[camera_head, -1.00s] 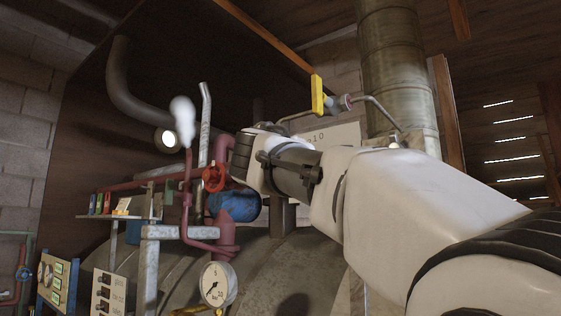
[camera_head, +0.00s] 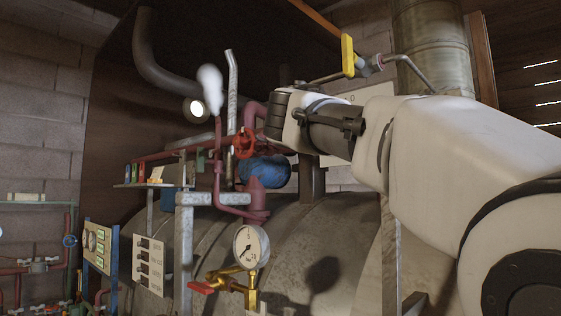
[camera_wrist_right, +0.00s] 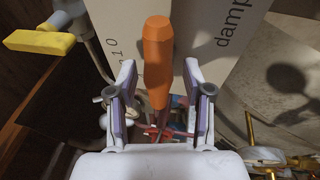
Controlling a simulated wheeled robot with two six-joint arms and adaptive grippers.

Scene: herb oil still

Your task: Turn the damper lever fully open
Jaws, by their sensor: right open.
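An orange handle (camera_wrist_right: 157,62), which looks like the damper lever, stands nearly upright in the right wrist view. It is in front of a pale plate (camera_wrist_right: 215,30) lettered "damp…", the rest of the word cut off. My right gripper (camera_wrist_right: 159,78) is open, with one finger on each side of the handle's lower part. I see gaps on both sides, so it does not look gripped. In the head view my right arm hides the handle, and the fingers cannot be made out. My left gripper is in neither view.
A yellow lever (camera_head: 348,56) is on a pipe beside the metal flue (camera_head: 430,45); it also shows in the wrist view (camera_wrist_right: 40,42). A red valve wheel (camera_head: 243,143) is left of my arm. A gauge (camera_head: 251,247) and a red-handled tap (camera_head: 203,287) are below.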

